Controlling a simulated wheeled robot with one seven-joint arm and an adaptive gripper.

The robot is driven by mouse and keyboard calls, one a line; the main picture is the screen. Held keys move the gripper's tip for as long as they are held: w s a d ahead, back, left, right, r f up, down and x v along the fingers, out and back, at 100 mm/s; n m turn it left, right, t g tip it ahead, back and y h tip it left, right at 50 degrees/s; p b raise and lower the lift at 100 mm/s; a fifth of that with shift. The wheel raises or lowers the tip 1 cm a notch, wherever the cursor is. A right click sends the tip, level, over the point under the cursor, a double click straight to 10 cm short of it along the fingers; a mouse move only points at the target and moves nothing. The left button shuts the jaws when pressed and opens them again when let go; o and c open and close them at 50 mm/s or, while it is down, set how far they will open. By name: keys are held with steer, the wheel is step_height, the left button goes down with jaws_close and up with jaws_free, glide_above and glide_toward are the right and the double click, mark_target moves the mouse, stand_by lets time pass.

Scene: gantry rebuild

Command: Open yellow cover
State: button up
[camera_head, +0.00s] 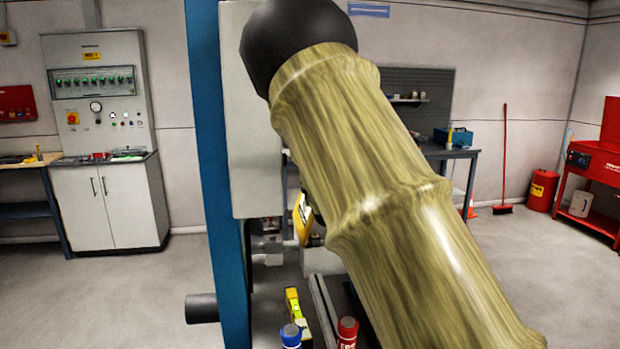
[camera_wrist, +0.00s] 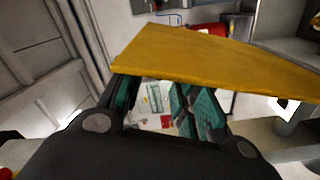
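The yellow cover (camera_wrist: 215,60) shows in the wrist view as a broad tilted plate across the upper middle, just beyond the finger ends. In the head view a yellow piece with dark marks (camera_head: 303,218), seemingly the same cover, shows at the left edge of my sleeved arm, which hides part of it. My gripper (camera_wrist: 156,95) has its teal-padded fingers apart, with a clear gap and nothing held between them. The cover overlaps the left fingertip in the picture; I cannot tell whether they touch. In the head view my arm mostly hides the gripper.
A blue post (camera_head: 215,180) and a grey cabinet (camera_head: 252,130) stand left of my arm. Below are a yellow level (camera_head: 297,305), a blue-capped can (camera_head: 291,335) and a red-capped can (camera_head: 347,331). A workbench (camera_head: 455,153) stands behind. Floor is open to the right.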

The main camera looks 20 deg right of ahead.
steer(key=v, duration=0.7)
steer(key=shift+s, duration=0.1)
